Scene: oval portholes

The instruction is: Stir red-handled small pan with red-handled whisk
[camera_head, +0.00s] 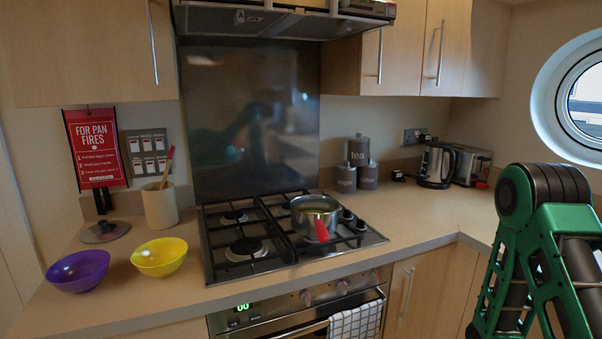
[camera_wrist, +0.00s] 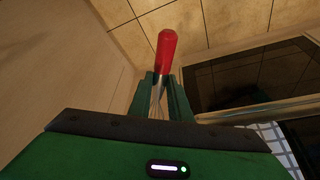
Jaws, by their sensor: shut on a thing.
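The small pan (camera_head: 316,217) is metal with a red handle (camera_head: 321,231) pointing toward the front. It stands on the front right part of the hob, with some contents showing inside. In the wrist view my gripper (camera_wrist: 162,98) is shut on the red-handled whisk (camera_wrist: 167,50). The red handle sticks out beyond the green fingers, and thin metal wires show between them. The rest of the whisk is hidden by the gripper. In the head view my green arm is at the right, away from the pan, and neither gripper nor whisk shows there.
A purple bowl (camera_head: 78,271) and a yellow bowl (camera_head: 160,257) sit left of the hob (camera_head: 245,272). A utensil pot (camera_head: 159,206) stands behind them. Canisters (camera_head: 346,178), a kettle (camera_head: 436,166) and a toaster (camera_head: 471,166) stand at the back right. The counter right of the hob is clear.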

